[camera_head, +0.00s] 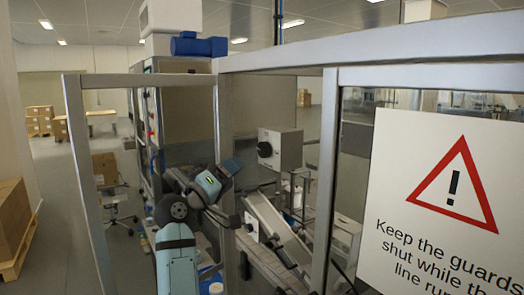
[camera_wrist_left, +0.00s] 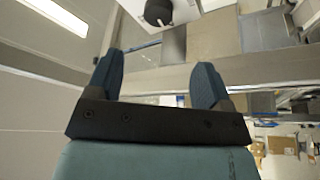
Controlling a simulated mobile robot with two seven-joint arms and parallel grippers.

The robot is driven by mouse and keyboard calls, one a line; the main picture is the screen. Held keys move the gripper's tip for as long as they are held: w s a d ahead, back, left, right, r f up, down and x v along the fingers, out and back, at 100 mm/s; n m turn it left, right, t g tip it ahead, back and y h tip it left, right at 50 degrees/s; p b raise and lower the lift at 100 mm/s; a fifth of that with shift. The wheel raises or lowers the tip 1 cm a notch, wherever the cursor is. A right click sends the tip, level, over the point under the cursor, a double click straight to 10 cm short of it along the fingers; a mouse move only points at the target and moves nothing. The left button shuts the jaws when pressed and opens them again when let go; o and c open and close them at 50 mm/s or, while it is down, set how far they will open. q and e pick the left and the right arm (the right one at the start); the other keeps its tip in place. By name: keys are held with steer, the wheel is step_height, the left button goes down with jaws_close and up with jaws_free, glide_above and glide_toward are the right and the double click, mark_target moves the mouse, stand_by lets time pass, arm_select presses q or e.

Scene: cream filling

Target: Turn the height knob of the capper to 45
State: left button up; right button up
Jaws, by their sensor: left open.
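A white box (camera_head: 287,146) with a round black knob (camera_head: 265,149) on its left face stands behind the guard frame; I take it to be the capper. No scale or number is readable on it. In the left wrist view a black knob (camera_wrist_left: 158,12) on a white face shows at the top edge, beyond the fingertips. My left gripper (camera_head: 232,166) is left of and slightly below the knob, apart from it. In the left wrist view its two blue fingers (camera_wrist_left: 157,78) are spread with nothing between them. My right gripper is not in view.
Grey guard posts (camera_head: 229,190) and a top rail (camera_head: 400,45) frame the machine closely around my left arm. A warning sign (camera_head: 450,190) hangs on the right guard panel. A sloped metal chute (camera_head: 275,228) lies below the box. Cardboard boxes (camera_head: 12,225) stand at the left.

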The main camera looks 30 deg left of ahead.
mark_target(262, 151)
arm_select(q)
steer(key=p+x, duration=0.3)
steer(key=x, duration=0.7)
steer(key=shift+d+r, duration=0.15)
steer(key=shift+r, duration=0.05)
steer(key=shift+w+r, duration=0.15)
steer(key=shift+w, duration=0.8)
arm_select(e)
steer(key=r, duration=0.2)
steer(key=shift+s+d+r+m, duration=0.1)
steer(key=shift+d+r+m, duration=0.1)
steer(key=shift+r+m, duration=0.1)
arm_select(q)
steer(key=c, duration=0.9)
steer(key=shift+d, duration=0.1)
steer(key=shift+c, duration=0.2)
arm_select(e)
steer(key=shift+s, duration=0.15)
